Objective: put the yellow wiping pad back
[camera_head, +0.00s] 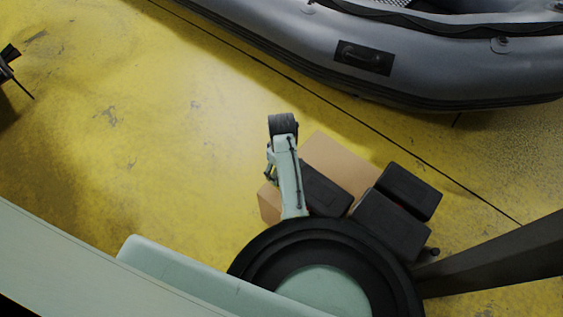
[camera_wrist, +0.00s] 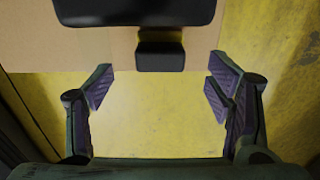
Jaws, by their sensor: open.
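I cannot make out a yellow wiping pad apart from the yellow floor in either view. My gripper (camera_wrist: 160,86) shows in the wrist view with its two purple-lined fingers wide apart. Between the fingers I see only a bright yellow surface, and I cannot tell whether any of it is a pad. Ahead of the fingertips is a tan cardboard surface (camera_wrist: 35,48) with a black block (camera_wrist: 160,50) at its edge. In the head view I cannot pick out the gripper's fingers.
A tan cardboard box (camera_head: 340,158) stands on the yellow floor (camera_head: 150,140), with several black blocks (camera_head: 408,190) on or beside it; my arm hides part of this group. A grey inflatable boat (camera_head: 440,60) lies at the top right. The floor at left is mostly clear.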

